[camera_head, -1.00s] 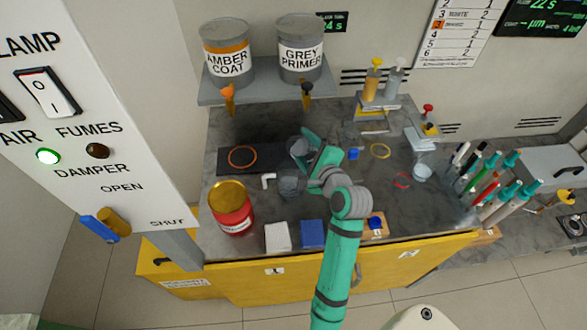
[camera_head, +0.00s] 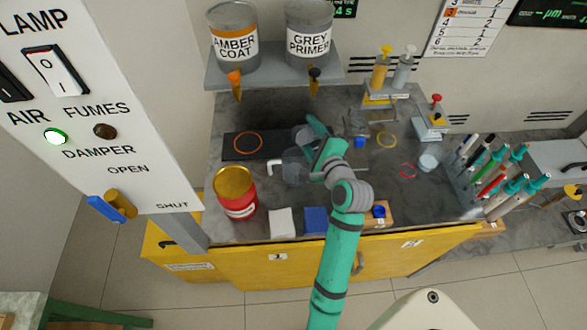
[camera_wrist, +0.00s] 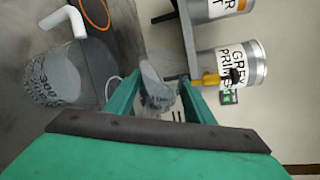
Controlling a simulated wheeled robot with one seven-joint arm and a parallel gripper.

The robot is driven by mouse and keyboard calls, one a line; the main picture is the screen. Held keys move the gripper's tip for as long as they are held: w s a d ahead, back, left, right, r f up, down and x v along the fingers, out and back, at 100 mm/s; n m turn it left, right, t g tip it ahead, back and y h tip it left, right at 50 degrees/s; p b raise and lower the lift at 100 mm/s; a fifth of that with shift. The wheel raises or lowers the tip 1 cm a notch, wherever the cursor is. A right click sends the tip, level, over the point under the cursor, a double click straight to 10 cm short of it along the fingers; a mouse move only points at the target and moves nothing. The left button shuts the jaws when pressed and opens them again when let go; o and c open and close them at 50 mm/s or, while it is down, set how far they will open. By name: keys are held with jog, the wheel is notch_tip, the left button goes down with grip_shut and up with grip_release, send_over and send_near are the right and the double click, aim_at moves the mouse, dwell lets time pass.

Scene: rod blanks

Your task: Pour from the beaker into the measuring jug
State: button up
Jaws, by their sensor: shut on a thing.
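My gripper (camera_head: 316,139) is shut on a clear greyish beaker (camera_head: 303,135), held above the back middle of the bench. In the wrist view the beaker (camera_wrist: 157,92) sits between the two green fingers, which partly hide it. Its tilt and contents are hard to tell. The clear measuring jug (camera_head: 294,168) with a white handle stands on the bench, in front of and slightly left of the held beaker in the head view. The jug (camera_wrist: 50,78) also shows at the left of the wrist view, apart from the fingers, with printed marks. I see no stream between them.
A dark mat (camera_head: 232,148) with an orange ring lies behind the jug. A red can (camera_head: 236,196) stands front left. The shelf (camera_head: 270,76) holding AMBER COAT and GREY PRIMER tins overhangs the back. White and blue blocks sit at the front edge; a pen rack (camera_head: 490,180) is right.

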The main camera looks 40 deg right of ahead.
dwell(0.8)
jog(key=shift+n+t, duration=0.3)
jog(key=shift+n, duration=0.2)
jog(key=shift+f+h, duration=0.1)
jog(key=shift+h, duration=0.3)
jog(key=shift+a+f+n+t, duration=0.2)
jog(key=shift+n+t, duration=0.3)
jog(key=shift+n, duration=0.3)
dwell(0.4)
jog(key=shift+h, duration=0.3)
jog(key=shift+s+a+f+n+t, duration=0.1)
jog(key=shift+a+f+n+t, duration=0.15)
jog(key=shift+n, duration=0.55)
jog(key=shift+a+r+n+t, duration=0.15)
jog(key=shift+r+n+t, duration=0.2)
jog(key=shift+n, duration=0.35)
dwell(0.8)
dwell(1.8)
jog(key=shift+d+f+m+g, duration=0.1)
jog(key=shift+d+m+g, duration=0.15)
jog(key=shift+m, duration=0.35)
jog(key=shift+d+f+m+g, duration=0.1)
jog(key=shift+m+g, duration=0.25)
jog(key=shift+m, duration=0.25)
